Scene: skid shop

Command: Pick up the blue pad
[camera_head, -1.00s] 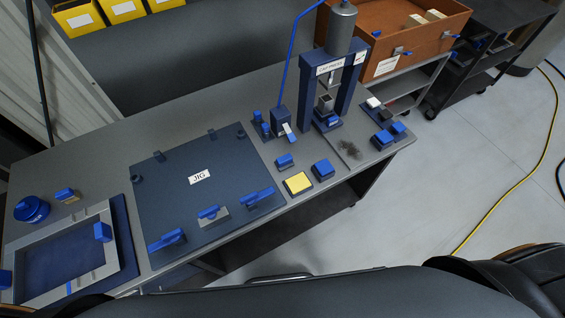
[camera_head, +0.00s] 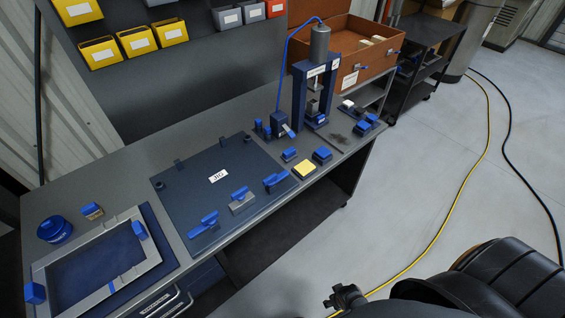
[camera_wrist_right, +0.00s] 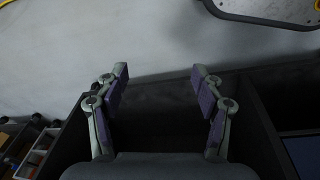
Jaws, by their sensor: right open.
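Several small blue pieces lie on the grey bench, and I cannot tell for certain which is the blue pad. A squarish blue block (camera_head: 322,155) sits beside a yellow-topped pad (camera_head: 304,170) near the front edge. A smaller blue piece (camera_head: 289,154) lies just left of it. More blue pieces (camera_head: 365,125) stand farther right. In the right wrist view my right gripper (camera_wrist_right: 160,78) is open and empty, its purple-padded fingers wide apart, away from any blue piece. My left gripper is not in view.
A dark plate marked JIG (camera_head: 175,190) with blue-handled clamps fills the bench middle. A blue press (camera_head: 298,95) stands behind the blocks, with a brown box (camera_head: 345,45) beyond. A framed screen (camera_head: 50,285) lies at left. Floor at right is open, with a yellow cable (camera_head: 485,150).

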